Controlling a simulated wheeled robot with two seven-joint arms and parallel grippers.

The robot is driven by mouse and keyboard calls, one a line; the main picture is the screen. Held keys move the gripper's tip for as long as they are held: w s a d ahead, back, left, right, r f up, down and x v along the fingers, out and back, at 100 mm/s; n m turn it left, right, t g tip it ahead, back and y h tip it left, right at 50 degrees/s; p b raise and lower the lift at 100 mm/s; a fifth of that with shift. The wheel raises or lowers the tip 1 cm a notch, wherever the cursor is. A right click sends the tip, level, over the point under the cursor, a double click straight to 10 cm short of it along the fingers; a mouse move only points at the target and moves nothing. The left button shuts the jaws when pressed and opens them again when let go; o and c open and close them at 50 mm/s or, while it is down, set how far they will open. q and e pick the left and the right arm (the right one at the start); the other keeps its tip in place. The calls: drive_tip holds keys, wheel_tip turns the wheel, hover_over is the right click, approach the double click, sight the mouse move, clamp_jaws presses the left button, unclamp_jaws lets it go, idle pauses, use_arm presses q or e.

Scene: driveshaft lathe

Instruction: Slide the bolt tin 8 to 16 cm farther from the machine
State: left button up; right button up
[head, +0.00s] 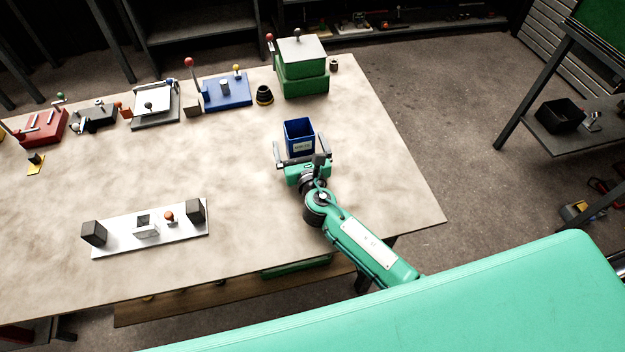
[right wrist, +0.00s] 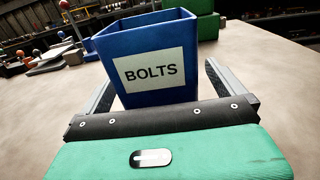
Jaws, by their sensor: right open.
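The bolt tin (head: 299,137) is an open blue box with a white label. It stands upright on the table, right of the middle. In the right wrist view the tin (right wrist: 150,62) fills the upper middle and its label reads BOLTS. My right gripper (head: 304,150) is open at the tin's near side. In the right wrist view its two fingers (right wrist: 160,85) lie to the left and right of the tin, with a gap showing on the right. Contact on the left cannot be told. The machine is not clearly identifiable; a white plate with dark blocks (head: 150,230) lies at the left front. My left gripper is not in view.
A green box (head: 302,78) with a grey lid stands behind the tin, with a black ring-shaped part (head: 264,95) and a blue fixture (head: 227,93) to its left. The table (head: 390,190) is bare right of the tin, up to its right edge.

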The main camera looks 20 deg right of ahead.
drive_tip(key=shift+s+p, duration=0.4)
drive_tip(key=shift+s, duration=2.45)
drive_tip(key=shift+s+f, duration=0.1)
drive_tip(key=shift+s, duration=0.45)
drive_tip(key=s, duration=1.1)
